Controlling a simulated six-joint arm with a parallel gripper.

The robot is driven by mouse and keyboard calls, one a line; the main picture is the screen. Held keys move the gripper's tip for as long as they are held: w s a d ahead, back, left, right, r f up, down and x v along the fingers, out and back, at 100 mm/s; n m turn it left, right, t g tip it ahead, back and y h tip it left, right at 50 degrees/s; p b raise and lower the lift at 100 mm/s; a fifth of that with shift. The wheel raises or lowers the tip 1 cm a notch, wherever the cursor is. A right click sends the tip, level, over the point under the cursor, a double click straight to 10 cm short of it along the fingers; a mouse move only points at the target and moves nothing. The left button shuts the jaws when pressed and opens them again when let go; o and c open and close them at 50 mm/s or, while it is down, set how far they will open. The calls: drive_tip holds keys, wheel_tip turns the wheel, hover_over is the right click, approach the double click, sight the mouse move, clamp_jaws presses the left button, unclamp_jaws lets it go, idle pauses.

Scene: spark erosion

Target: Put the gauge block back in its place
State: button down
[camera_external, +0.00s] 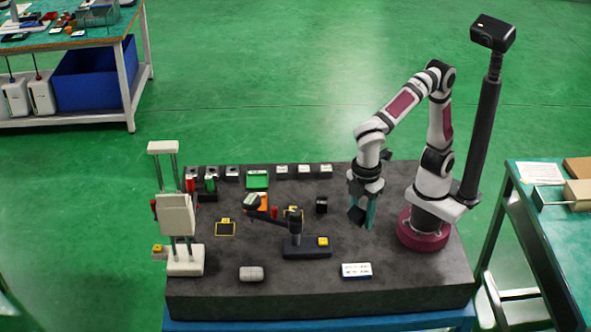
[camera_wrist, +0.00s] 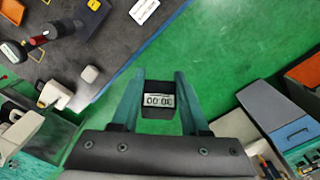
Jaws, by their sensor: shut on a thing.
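My gripper (camera_wrist: 160,90) is shut on a dark block with a white label, which I take to be the gauge block (camera_wrist: 158,113). The label reads upside down in the wrist view, apparently 30.00. The block sits between the two teal fingers. In the outside view my gripper (camera_external: 365,214) hangs over the right part of the dark slab (camera_external: 330,277), left of my base, with the dark block (camera_external: 356,215) at the fingers. Yellow outlined spots lie on the slab, one at left (camera_external: 225,229) and one near the middle (camera_external: 293,211); I cannot tell which belongs to the block.
A black stand with an arm (camera_external: 296,240) stands mid-slab. A white and grey column device (camera_external: 180,230) is at left. Small blocks and a green box (camera_external: 257,179) line the back edge. A white label plate (camera_external: 356,270) and a grey cylinder (camera_external: 251,273) lie in front.

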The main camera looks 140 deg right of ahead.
drive_tip(key=shift+s+a+r+n, duration=0.2)
drive_tip(key=shift+a+n, duration=0.2)
drive_tip(key=shift+a, duration=0.15)
drive_tip(key=s+d+f+m+t+y, duration=0.25)
drive_tip(key=s+d+f+m, duration=0.35)
drive_tip(key=d+m, duration=0.55)
drive_tip(key=s+d+f+m+t+y, duration=0.2)
drive_tip(key=s+d+f+m+y, duration=0.3)
drive_tip(key=d+m, duration=0.7)
drive_tip(key=s+d+f+m+t+h, duration=0.2)
drive_tip(key=s+d+m+h, duration=0.1)
drive_tip(key=s+m+h, duration=0.5)
drive_tip(key=s+d+f+m+t+h, duration=0.1)
drive_tip(key=s+d+f+m+h, duration=0.25)
drive_tip(key=s+m, duration=0.45)
drive_tip(key=s+d+f+m+t+h, duration=0.2)
drive_tip(key=s+d+m+h, duration=0.3)
drive_tip(key=s, duration=0.6)
hover_over(318, 192)
drive_tip(key=shift+m+h, duration=0.25)
drive_tip(key=shift+h, duration=0.05)
drive_tip(key=f, duration=0.6)
drive_tip(key=shift+s, duration=0.2)
drive_tip(key=shift+w+d+f, duration=0.1)
drive_tip(key=shift+f, duration=0.95)
drive_tip(key=shift+w+f, duration=0.1)
drive_tip(key=shift+f, duration=0.95)
drive_tip(key=shift+f, duration=0.15)
